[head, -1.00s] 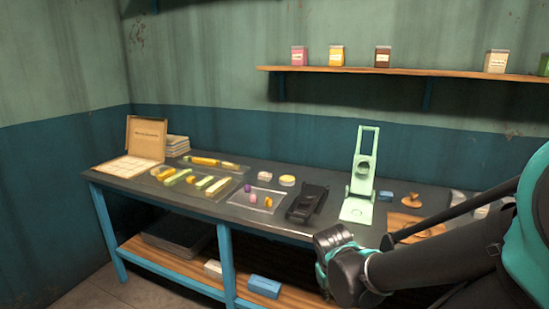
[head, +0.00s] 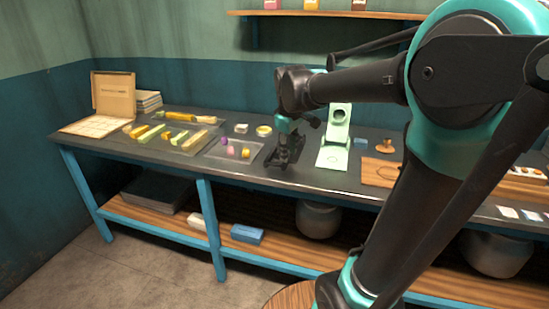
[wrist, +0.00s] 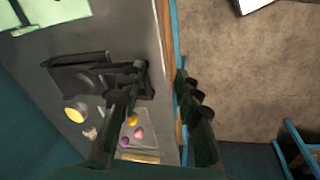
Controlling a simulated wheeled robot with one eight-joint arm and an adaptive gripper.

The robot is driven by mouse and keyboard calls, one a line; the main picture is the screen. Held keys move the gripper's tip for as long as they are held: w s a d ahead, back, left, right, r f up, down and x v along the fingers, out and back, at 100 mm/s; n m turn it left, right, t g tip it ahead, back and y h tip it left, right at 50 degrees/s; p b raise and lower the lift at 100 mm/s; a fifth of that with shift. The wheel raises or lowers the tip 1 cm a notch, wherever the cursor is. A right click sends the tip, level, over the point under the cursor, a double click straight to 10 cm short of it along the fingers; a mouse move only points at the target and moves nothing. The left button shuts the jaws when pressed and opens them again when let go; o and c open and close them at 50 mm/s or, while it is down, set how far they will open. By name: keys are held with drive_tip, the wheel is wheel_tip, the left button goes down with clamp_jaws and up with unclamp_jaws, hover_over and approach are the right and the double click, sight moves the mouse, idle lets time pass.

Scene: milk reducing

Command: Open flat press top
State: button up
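A black flat device (head: 284,160), which looks like the flat press, lies on the dark table near its front edge, left of a pale green lever press (head: 334,140). It also shows in the wrist view (wrist: 75,78), with its top lying low; its hinge and handle are hard to make out. My gripper (head: 288,140) hangs over the black device in the head view and partly hides it. In the wrist view my gripper (wrist: 162,82) is open and empty, one finger over the device's edge, the other beyond the table edge. I cannot tell whether it touches.
A tray (head: 258,151) with small coloured pieces lies left of the device, with yellow and green bars farther left. A wooden board (head: 375,175) and a stamp (head: 385,146) lie to the right. An open box (head: 110,95) stands at the far left. A shelf hangs above.

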sight(276, 164)
drive_tip(key=w+a+r+n, duration=0.4)
drive_tip(key=w+a+r, duration=0.1)
drive_tip(key=r, duration=0.4)
drive_tip(key=shift+g, duration=0.4)
drive_tip(key=w+f, duration=0.1)
drive_tip(key=f, duration=0.4)
drive_tip(key=d+f, duration=0.1)
drive_tip(key=f, duration=0.5)
drive_tip(key=w+f, duration=0.1)
drive_tip(key=f, duration=0.5)
drive_tip(key=shift+w+d, duration=0.3)
drive_tip(key=shift+w, duration=0.05)
clamp_jaws()
